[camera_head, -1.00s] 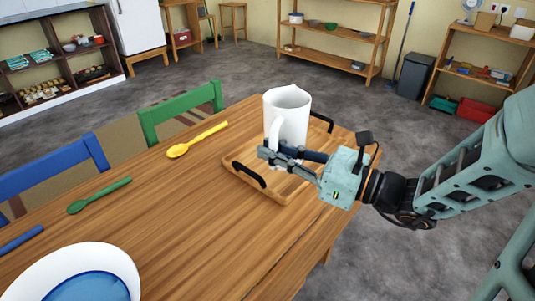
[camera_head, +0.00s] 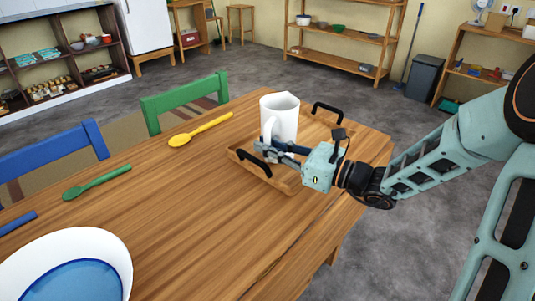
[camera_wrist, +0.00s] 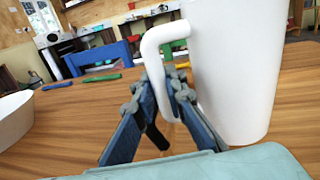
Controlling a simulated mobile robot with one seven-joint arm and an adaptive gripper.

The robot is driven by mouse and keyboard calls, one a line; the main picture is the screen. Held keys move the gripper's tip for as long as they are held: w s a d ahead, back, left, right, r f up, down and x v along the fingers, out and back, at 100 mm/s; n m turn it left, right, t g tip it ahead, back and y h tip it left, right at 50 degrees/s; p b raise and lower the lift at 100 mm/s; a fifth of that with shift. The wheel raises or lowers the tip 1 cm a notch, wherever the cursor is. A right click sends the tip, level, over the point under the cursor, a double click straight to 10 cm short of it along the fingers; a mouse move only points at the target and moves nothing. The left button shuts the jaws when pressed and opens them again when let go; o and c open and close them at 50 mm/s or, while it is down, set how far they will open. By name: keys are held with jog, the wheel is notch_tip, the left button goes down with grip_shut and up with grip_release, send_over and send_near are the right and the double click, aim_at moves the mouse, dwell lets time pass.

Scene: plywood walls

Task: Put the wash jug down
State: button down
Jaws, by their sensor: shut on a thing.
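The wash jug is a white, tall pitcher (camera_head: 280,115), upright over the wooden tray (camera_head: 350,150) with black handles. Its lower part is partly hidden behind my gripper, and I cannot tell whether its base touches the tray. My gripper (camera_head: 262,158) is shut on the jug's handle, at the near side of the jug. In the wrist view the two fingertips (camera_wrist: 172,88) close around the lower part of the handle, with the white jug body (camera_wrist: 235,70) just to the right.
The tray lies on the wooden table (camera_head: 190,220) near its right edge. A yellow spoon (camera_head: 200,130), a green spoon (camera_head: 97,182) and a white basin with blue inside (camera_head: 75,270) lie to the left. Green (camera_head: 185,102) and blue (camera_head: 50,165) chairs stand behind. The middle of the table is clear.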

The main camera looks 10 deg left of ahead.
jog(key=shift+f, duration=0.65)
jog(key=c, duration=2)
grip_release()
jog(key=shift+o, duration=0.2)
jog(key=shift+d+r, duration=0.15)
jog(key=shift+r, duration=0.05)
jog(key=p+v, duration=0.3)
jog(key=v, duration=0.8)
jog(key=shift+s+d, duration=0.1)
jog(key=shift+d, duration=0.05)
jog(key=shift+s+d+f, duration=0.1)
jog(key=shift+d, duration=0.1)
